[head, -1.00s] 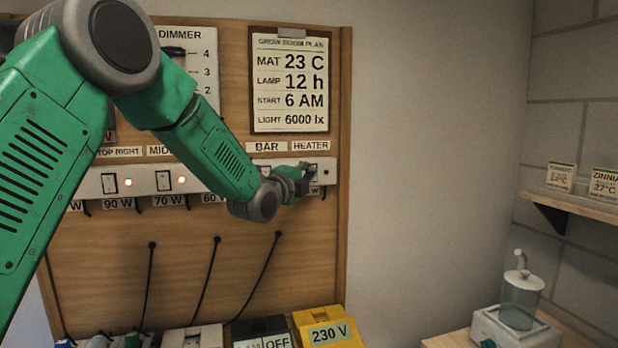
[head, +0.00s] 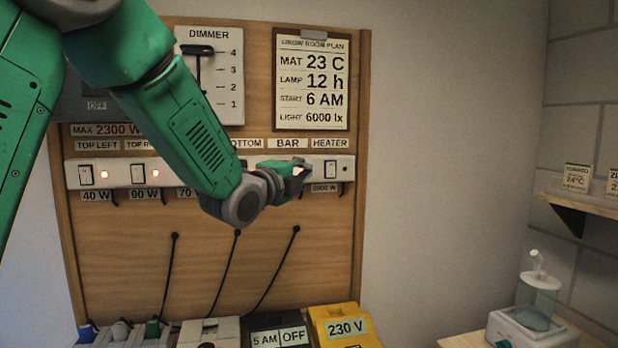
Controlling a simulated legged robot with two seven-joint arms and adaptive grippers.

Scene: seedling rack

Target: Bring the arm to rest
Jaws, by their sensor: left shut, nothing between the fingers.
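My left arm, green with grey joints, comes in from the left. Its gripper (head: 299,171) is shut and empty in front of the switch strip (head: 213,174), near the BAR position and left of the HEATER switch (head: 323,170). I cannot tell whether the gripper touches the strip. The arm hides the middle switches. Switches under TOP LEFT (head: 85,174) and the label beside it (head: 138,173) show lit lamps. My right gripper is not in view.
A wooden board carries a dimmer (head: 209,80) with its slider near 4, and a plan sheet (head: 312,80). Below stand a yellow 230 V box (head: 340,330) and a timer box marked OFF (head: 277,333). A shelf (head: 585,205) and a humidifier-like device (head: 535,305) are at right.

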